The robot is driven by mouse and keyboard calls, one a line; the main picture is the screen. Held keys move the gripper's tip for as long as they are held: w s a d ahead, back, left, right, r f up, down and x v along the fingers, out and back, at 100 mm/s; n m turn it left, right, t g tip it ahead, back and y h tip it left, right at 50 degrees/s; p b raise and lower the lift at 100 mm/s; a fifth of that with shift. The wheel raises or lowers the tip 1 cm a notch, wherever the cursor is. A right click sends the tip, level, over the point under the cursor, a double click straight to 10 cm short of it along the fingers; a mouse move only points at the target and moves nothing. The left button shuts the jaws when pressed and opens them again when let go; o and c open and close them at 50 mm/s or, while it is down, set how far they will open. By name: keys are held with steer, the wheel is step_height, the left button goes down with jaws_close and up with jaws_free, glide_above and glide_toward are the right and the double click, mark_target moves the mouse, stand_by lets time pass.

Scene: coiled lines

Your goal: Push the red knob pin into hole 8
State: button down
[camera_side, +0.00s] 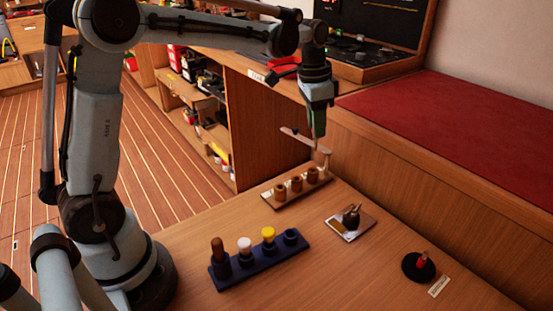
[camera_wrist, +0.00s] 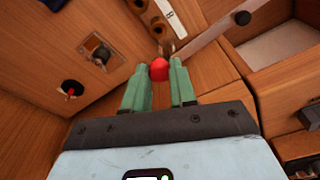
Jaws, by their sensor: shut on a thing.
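My gripper (camera_side: 317,132) is above the far end of the wooden rack, pointing down. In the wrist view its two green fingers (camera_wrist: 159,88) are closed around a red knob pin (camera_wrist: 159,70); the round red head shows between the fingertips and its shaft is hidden. The wooden rack (camera_side: 270,200) carries several brown sockets in a row; it also shows in the wrist view (camera_wrist: 168,10). Hole numbers are too small to read. I cannot tell whether the pin touches a hole.
A pale bar (camera_side: 292,135) stands beside my gripper. A blue rack (camera_side: 222,284) holds brown, white and yellow knobs and one empty-looking socket. A metal plate (camera_side: 334,222) with a dark part and a black disc (camera_side: 411,270) with a red piece lie right. The front tabletop is clear.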

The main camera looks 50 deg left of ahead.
steer(key=shift+f, duration=2.65)
steer(key=shift+f, duration=1.35)
steer(key=shift+f, duration=0.35)
steer(key=shift+f, duration=0.25)
steer(key=c, duration=0.5)
jaws_free()
steer(key=shift+r, duration=2.55)
